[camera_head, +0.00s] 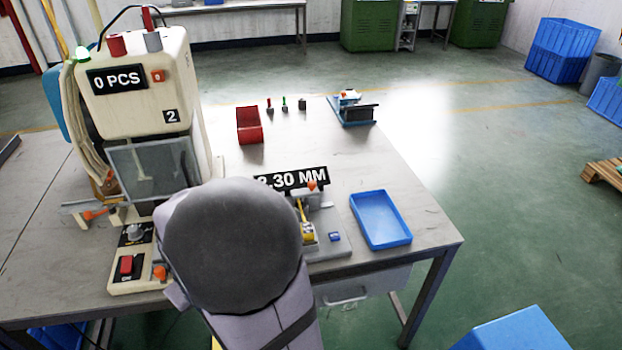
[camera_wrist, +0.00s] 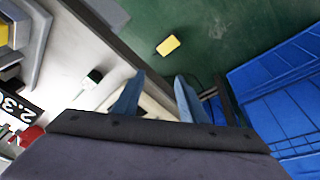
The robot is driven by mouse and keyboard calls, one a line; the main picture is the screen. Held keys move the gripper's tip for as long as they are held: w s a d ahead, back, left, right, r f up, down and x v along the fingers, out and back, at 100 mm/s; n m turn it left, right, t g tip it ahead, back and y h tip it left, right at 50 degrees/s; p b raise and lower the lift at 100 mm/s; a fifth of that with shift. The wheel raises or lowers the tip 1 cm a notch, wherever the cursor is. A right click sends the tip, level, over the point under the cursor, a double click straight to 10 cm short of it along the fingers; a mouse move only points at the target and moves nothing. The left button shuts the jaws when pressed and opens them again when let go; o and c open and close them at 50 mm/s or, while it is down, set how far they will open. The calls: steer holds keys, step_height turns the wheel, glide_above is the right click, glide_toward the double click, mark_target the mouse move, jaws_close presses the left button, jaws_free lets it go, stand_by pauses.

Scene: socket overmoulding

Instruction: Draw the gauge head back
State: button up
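The display (camera_wrist: 16,110) also shows at the left edge of the wrist view, reading "2.3". A small orange-red knob (camera_head: 312,186) sits at the gauge's top, with a yellow part (camera_head: 307,232) in front of it on a grey base (camera_head: 332,246). My gripper (camera_wrist: 157,92) shows two bluish fingers, apart and with nothing visible between them. My arm hides the gripper in the head view.
A cream moulding machine (camera_head: 140,55) with a "0 PCS" sign stands left, its control box (camera_head: 137,262) in front. A blue tray (camera_head: 381,219) lies right of the gauge. A red bin (camera_head: 249,125) and blue fixture (camera_head: 352,109) stand behind.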

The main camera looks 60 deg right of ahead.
mark_target(314, 184)
steer(key=w+d+r+m+t+h+p, duration=0.1)
steer(key=w+d+r+t+h+p, duration=0.15)
steer(key=d, duration=1.05)
steer(key=w+d+r+m+t+h+p, duration=0.1)
steer(key=d+r+t+p, duration=0.15)
steer(key=d, duration=1.05)
steer(key=s+d+t, duration=0.1)
steer(key=s+d, duration=0.2)
steer(key=s+d+r+m+t+h+p, duration=0.1)
steer(key=s+d, duration=0.2)
steer(key=d, duration=0.1)
steer(key=s+d+t+p, duration=0.1)
steer(key=s+d, duration=0.2)
steer(key=shift+d+r+m, duration=0.3)
steer(key=shift+d+m, duration=0.05)
steer(key=shift+m, duration=0.05)
steer(key=shift+m+t+h, duration=0.25)
steer(key=shift+m+t, duration=0.15)
steer(key=shift+t, duration=0.2)
steer(key=shift+s+d+p+x, duration=0.15)
steer(key=shift+p+x, duration=0.3)
steer(key=shift+x, duration=1.15)
steer(key=shift+s+d+p+x, duration=0.15)
steer(key=shift+p+x, duration=0.3)
steer(key=shift+x, duration=1.15)
steer(key=shift+w, duration=0.1)
steer(key=shift+c, duration=0.3)
